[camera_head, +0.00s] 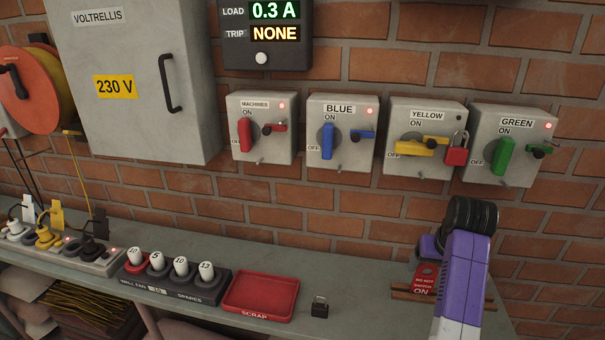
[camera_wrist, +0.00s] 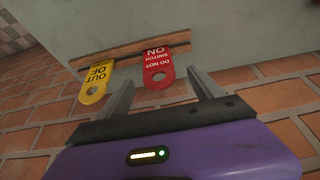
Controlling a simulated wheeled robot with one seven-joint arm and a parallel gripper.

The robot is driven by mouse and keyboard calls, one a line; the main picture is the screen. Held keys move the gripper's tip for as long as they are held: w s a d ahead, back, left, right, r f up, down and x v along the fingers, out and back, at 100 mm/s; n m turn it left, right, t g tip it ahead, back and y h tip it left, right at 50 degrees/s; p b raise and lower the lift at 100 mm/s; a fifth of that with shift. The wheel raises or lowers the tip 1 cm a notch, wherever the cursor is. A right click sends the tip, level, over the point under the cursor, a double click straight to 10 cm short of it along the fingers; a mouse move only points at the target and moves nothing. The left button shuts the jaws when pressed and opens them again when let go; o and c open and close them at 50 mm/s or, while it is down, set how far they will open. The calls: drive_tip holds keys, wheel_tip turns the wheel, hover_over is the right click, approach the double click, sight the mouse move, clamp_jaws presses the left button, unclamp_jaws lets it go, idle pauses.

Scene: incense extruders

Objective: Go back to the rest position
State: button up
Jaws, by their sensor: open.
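My gripper (camera_wrist: 165,95) shows in the wrist view with its two grey fingers apart and nothing between them. Past the fingers, a red DO NOT SWITCH ON tag (camera_wrist: 158,66) and a yellow OUT OF tag (camera_wrist: 97,82) hang on a wooden strip. In the head view my purple and white arm (camera_head: 463,275) stands at the bench's right end, and the gripper's fingers are hidden there. The red tag (camera_head: 425,279) shows just left of the arm.
Four wall switch boxes hang above the bench; a red padlock (camera_head: 457,150) is on the YELLOW box (camera_head: 427,125). A dark padlock (camera_head: 320,307) stands beside the red scrap tray (camera_head: 262,278). Fuses (camera_head: 181,267) and a socket strip (camera_head: 110,262) lie left.

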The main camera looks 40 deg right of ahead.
drive_tip(key=w+d+r+t+h, duration=0.5)
drive_tip(key=r+h, duration=0.1)
drive_tip(key=r, duration=0.2)
drive_tip(key=s+a+n+t, duration=0.2)
drive_tip(key=a+n+t, duration=0.45)
drive_tip(key=a, duration=1.25)
drive_tip(key=s+a+n+t+y, duration=0.1)
drive_tip(key=s+a+y, duration=0.3)
drive_tip(key=s+a, duration=0.4)
drive_tip(key=s+a+f+n+t+y, duration=0.1)
drive_tip(key=s+a+y, duration=0.3)
drive_tip(key=s+a, duration=0.4)
drive_tip(key=a+n+t, duration=0.1)
drive_tip(key=a, duration=0.5)
drive_tip(key=shift+s+a, duration=0.35)
drive_tip(key=shift+a, duration=0.05)
drive_tip(key=shift+o, duration=0.4)
drive_tip(key=s+a+f+g+y, duration=0.1)
drive_tip(key=s+a+f+g, duration=0.1)
drive_tip(key=s, duration=0.5)
drive_tip(key=shift+a+f, duration=0.6)
drive_tip(key=shift+a, duration=0.15)
drive_tip(key=shift+n+g, duration=0.25)
